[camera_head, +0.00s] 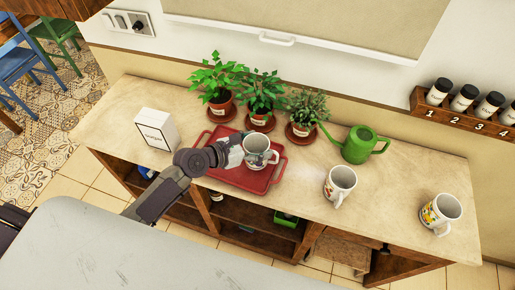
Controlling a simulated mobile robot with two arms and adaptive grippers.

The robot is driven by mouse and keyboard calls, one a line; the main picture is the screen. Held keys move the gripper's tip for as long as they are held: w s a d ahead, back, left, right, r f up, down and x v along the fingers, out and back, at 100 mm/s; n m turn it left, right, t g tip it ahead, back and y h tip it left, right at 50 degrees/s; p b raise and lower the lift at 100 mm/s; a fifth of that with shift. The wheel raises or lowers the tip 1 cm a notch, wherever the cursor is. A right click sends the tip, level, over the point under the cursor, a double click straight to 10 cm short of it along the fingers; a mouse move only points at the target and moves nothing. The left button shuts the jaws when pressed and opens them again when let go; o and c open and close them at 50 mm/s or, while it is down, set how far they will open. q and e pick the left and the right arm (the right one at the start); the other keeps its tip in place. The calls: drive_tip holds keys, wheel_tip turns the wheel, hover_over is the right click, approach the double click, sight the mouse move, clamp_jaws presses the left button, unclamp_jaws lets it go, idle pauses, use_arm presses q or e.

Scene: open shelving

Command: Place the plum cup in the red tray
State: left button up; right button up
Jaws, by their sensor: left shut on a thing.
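A white cup (261,150) with a small print is held over the red tray (240,178) on the shelf top. My left gripper (241,152) is shut on this cup at its left side. The cup is upright or nearly so; I cannot tell whether its base touches the tray. Its print is too small and partly hidden to say for sure that it is the plum cup. My left arm covers the tray's left part. My right gripper is not in view.
Two more printed cups, one in the middle (340,184) and one at the right (440,213), stand on the top. A green watering can (359,146), several potted plants (261,91) and a white box (156,129) stand around the tray. Spice jars (463,98) sit on a wall rack.

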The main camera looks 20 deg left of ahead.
use_arm(q)
wheel_tip(320, 180, down, 2)
drive_tip(key=shift+w, duration=0.1)
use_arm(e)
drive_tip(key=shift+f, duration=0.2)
use_arm(q)
drive_tip(key=shift+f, duration=0.1)
drive_tip(key=o, duration=1.3)
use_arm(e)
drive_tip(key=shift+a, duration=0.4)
